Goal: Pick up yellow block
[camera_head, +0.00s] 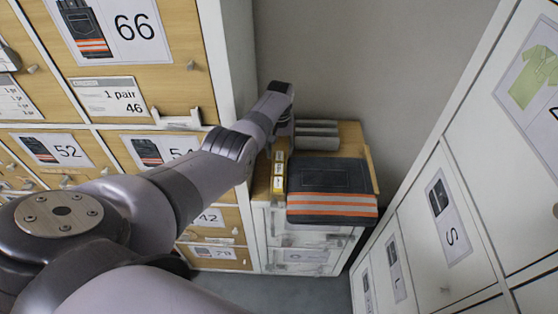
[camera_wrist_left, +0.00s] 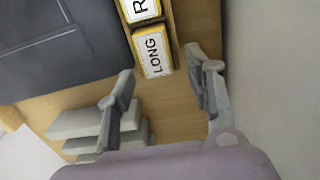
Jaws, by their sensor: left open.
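Several yellow blocks with white labels stand in a row in a narrow wooden slot on the low cabinet. The nearest one to my gripper in the left wrist view reads "LONG" (camera_wrist_left: 153,54); another, cut off by the top edge, starts with "R" (camera_wrist_left: 140,9). In the head view the yellow blocks (camera_head: 279,168) are small, left of the folded dark trousers. My left gripper (camera_wrist_left: 160,62) is open and empty, its fingertips either side of the end of the "LONG" block. In the head view its fingers are mostly hidden by my arm. My right gripper is not in view.
Folded dark trousers with orange stripes (camera_head: 332,206) lie beside the blocks. Grey stacked slabs (camera_wrist_left: 95,122) sit on the wooden top (camera_wrist_left: 178,110). Drawer cabinets (camera_head: 170,85) rise at left, white lockers (camera_head: 440,230) at right, and a grey wall (camera_head: 390,60) behind.

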